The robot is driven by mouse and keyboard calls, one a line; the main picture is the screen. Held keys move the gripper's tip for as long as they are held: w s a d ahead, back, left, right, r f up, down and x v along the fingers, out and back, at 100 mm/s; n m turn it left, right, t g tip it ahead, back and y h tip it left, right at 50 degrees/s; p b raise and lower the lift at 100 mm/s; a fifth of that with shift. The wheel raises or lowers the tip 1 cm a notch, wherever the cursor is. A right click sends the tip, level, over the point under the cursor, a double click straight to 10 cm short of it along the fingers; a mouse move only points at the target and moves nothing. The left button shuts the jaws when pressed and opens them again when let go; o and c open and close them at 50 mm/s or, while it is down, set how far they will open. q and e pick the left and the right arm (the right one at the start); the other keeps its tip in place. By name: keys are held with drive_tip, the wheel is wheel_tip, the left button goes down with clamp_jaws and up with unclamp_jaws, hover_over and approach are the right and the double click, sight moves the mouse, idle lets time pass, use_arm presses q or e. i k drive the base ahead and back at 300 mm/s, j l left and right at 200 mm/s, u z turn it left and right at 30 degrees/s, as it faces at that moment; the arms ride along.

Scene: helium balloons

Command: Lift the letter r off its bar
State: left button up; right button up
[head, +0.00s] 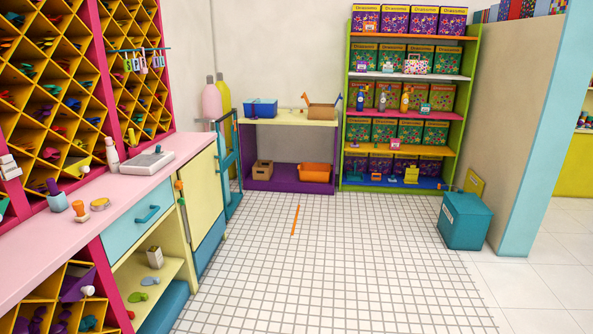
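A thin teal bar (141,49) is fixed at the diamond-shaped shelving on the left wall. Several small letters hang from it in a row, in pale blue, pink and green tones. They are too small for me to tell for sure which one is the letter r. Neither of my grippers shows in the head view, so nothing is seen touching the bar or the letters.
A pink counter (90,222) with a white device (147,161) and small items runs below the bar. The tiled floor (310,270) is mostly clear, with an orange stick (295,220) lying on it. A teal box (465,220) stands right.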

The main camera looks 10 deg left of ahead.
sight(143, 69)
drive_tip(key=i, duration=1.85)
drive_tip(key=i+u, duration=0.25)
drive_tip(key=i, duration=0.2)
drive_tip(key=i+u, duration=0.2)
drive_tip(key=i, duration=0.25)
drive_tip(key=i+l+u, duration=0.25)
drive_tip(key=i, duration=0.15)
drive_tip(key=i+l+u, duration=0.25)
drive_tip(key=i, duration=0.2)
